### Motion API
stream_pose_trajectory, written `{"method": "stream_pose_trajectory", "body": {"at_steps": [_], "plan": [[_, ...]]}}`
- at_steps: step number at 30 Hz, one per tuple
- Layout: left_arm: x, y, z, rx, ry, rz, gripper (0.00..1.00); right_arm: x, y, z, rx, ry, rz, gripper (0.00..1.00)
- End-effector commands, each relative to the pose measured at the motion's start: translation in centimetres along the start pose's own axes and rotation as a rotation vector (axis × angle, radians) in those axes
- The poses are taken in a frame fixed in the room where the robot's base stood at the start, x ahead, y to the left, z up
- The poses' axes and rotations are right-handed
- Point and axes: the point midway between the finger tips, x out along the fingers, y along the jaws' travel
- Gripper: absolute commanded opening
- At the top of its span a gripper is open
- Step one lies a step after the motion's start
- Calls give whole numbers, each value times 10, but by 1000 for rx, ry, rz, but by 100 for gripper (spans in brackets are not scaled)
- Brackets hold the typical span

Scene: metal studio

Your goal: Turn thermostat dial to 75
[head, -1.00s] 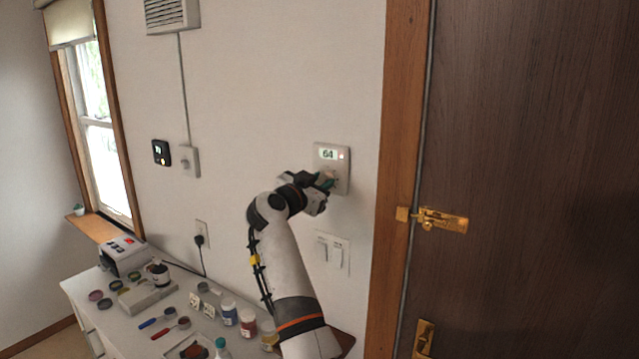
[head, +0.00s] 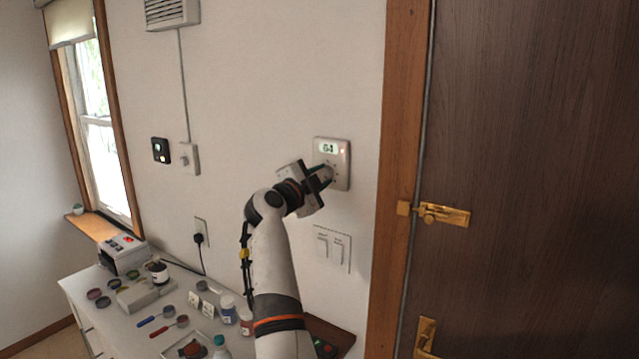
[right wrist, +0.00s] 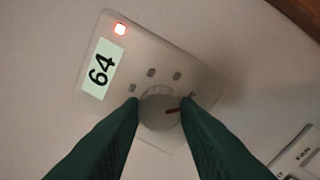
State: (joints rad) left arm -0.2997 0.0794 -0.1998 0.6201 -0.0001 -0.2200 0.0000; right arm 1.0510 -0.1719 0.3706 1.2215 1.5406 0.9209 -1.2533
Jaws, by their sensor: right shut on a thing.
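The thermostat (head: 332,163) is a pale square unit on the wall, left of the door frame. Its lit display (right wrist: 100,68) reads 64 in the right wrist view, with a red light beside it. Its round grey dial (right wrist: 159,112) has a red pointer mark toward the right in that view. My right gripper (head: 324,177) is at the dial, its two dark green fingers on either side of it and shut on it. The fingers hide the dial's two sides. My left gripper is not in view.
A dark door with a brass latch (head: 441,214) is to the right. A white counter (head: 100,312) with jars, tools and small dishes lies below left.

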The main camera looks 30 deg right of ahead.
Motion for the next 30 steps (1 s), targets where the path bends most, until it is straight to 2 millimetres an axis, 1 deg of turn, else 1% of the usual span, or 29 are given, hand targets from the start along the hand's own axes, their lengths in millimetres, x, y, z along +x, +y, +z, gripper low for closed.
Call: {"method": "stream_pose_trajectory", "body": {"at_steps": [1, 12, 18, 24, 30], "plan": [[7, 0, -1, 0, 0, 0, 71, -1, -3, -2, 44, -1, 0, 6], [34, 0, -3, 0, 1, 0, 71, 0, -4, -3, 388, -23, 5, 6], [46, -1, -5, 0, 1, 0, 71, 0, -3, -3, 544, -33, 8, 6], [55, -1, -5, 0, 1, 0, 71, 0, -2, -3, 656, -40, 9, 6], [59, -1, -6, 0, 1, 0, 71, 0, -2, -3, 719, -43, 9, 6]]}}
